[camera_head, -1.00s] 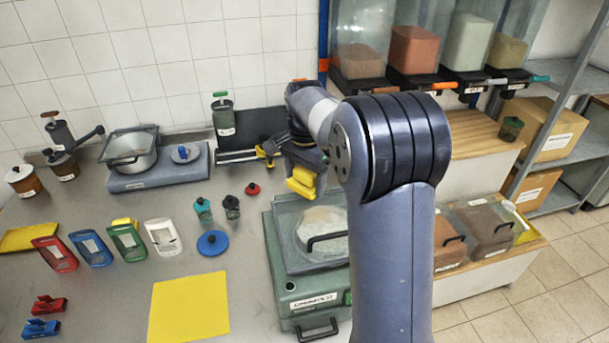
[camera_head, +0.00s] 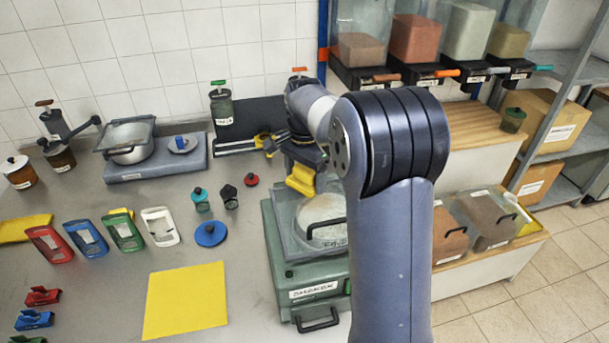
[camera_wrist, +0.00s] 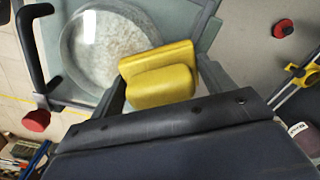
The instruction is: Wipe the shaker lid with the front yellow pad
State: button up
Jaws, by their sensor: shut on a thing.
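My gripper (camera_head: 302,172) is shut on a yellow pad (camera_head: 299,180), which also shows between the fingers in the wrist view (camera_wrist: 160,78). It is over the back part of the green machine (camera_head: 300,270). That machine has a clear lid (camera_head: 285,222) with a dark handle and a pale round area under it. In the wrist view the pad overlaps the edge of the round area (camera_wrist: 95,45). I cannot tell whether the pad touches the lid. My arm hides the machine's right side.
A flat yellow sheet (camera_head: 186,300) lies left of the machine. Small shakers (camera_head: 200,200), a blue lid (camera_head: 210,234) and a red lid (camera_head: 251,180) stand nearby. Coloured frames and a scale (camera_head: 155,165) are farther left. Bins (camera_head: 487,228) stand on the right.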

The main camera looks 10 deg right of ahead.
jog(key=shift+f+b, duration=0.55)
jog(key=shift+f, duration=0.45)
